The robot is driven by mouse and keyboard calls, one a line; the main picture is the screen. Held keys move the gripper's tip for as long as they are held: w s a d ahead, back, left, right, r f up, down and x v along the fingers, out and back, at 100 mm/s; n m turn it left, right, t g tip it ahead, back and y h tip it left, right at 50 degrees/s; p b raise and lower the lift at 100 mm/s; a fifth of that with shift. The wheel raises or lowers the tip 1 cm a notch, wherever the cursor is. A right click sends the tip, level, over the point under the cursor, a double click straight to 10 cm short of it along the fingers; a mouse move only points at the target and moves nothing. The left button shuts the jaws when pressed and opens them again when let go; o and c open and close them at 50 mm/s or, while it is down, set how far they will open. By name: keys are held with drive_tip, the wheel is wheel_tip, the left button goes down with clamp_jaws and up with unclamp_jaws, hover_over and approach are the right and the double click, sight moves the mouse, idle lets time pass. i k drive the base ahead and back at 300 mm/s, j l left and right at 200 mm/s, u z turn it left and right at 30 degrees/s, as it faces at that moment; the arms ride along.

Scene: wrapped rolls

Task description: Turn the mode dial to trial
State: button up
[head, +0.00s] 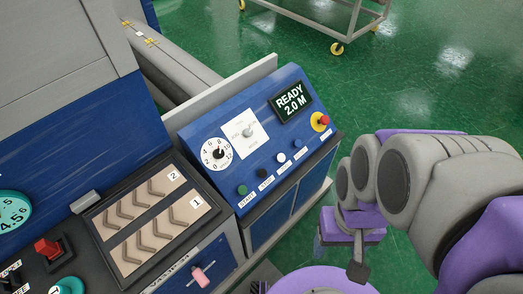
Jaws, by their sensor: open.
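The mode dial (249,131) is a small pale knob on a white plate (239,145) on the sloped blue control panel (200,128). The small labels around it are too blurred to read surely, and I cannot tell which one the knob points at. My gripper (340,252) is at the lower right, over the floor and well apart from the panel. It is open and seems empty; its fingers are partly hidden by my arm's purple and grey links.
A numbered white dial (218,153) sits left of the mode dial. A READY 2.0 M display (292,102) and a red emergency button (323,120) are to its right. Several push buttons line the panel's lower edge. A wheeled cart (330,18) stands behind on open green floor.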

sight(247, 132)
drive_tip(key=i+l+u, duration=0.2)
drive_tip(key=u, duration=0.2)
drive_tip(key=i+l+u, duration=0.45)
drive_tip(key=l+u, duration=0.15)
drive_tip(key=u, duration=0.15)
